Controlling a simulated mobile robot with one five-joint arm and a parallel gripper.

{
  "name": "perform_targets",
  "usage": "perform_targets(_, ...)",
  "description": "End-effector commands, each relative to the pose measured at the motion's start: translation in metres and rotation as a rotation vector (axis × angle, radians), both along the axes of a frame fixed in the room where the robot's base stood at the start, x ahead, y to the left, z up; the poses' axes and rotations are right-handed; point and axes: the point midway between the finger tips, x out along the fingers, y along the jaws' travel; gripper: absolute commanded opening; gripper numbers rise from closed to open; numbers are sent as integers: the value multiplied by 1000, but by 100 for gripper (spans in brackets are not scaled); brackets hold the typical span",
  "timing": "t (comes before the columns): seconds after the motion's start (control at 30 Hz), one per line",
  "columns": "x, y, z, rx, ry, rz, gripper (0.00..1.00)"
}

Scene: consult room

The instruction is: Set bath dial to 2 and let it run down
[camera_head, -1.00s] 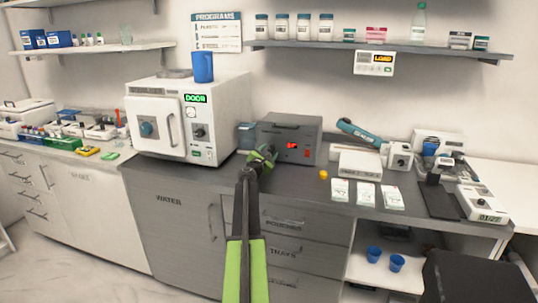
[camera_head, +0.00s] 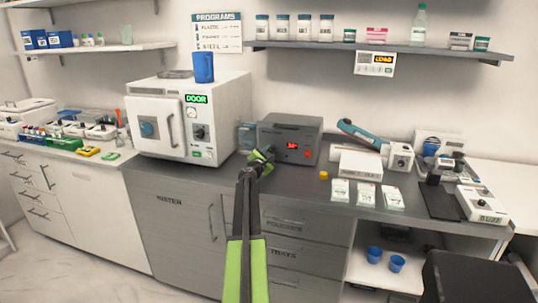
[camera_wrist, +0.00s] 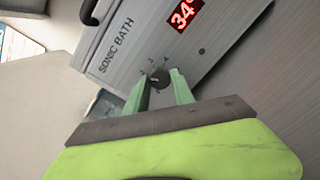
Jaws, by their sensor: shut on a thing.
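The sonic bath (camera_head: 290,138) is a grey box on the counter, right of the white autoclave. Its front shows a red lit display, which reads about 34 in the wrist view (camera_wrist: 185,13), and the label "SONIC BATH". My gripper (camera_head: 262,157) is at the left of the bath's front. In the wrist view my green fingers (camera_wrist: 160,82) are on both sides of the small dark dial (camera_wrist: 159,77) and shut on it. Small marks surround the dial. The number its pointer faces is too small to tell.
The autoclave (camera_head: 190,118) with a "DOOR" display stands left of the bath. A yellow object (camera_head: 323,175) and several white packets (camera_head: 366,194) lie to the right on the counter. A shelf (camera_head: 380,49) with jars hangs above. Drawers are below the counter front.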

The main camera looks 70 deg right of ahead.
Motion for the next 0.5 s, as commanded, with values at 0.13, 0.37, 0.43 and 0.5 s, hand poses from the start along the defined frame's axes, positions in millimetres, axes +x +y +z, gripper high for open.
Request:
perform_targets(0.13, -2, 0, 0, 0, -1, -4, 0)
perform_targets(0.37, -2, 0, 0, 0, 0, -4, 50)
perform_targets(0.43, -2, 0, 0, 0, 1, -3, 51)
perform_targets(0.5, -2, 0, 0, 0, 1, -3, 51)
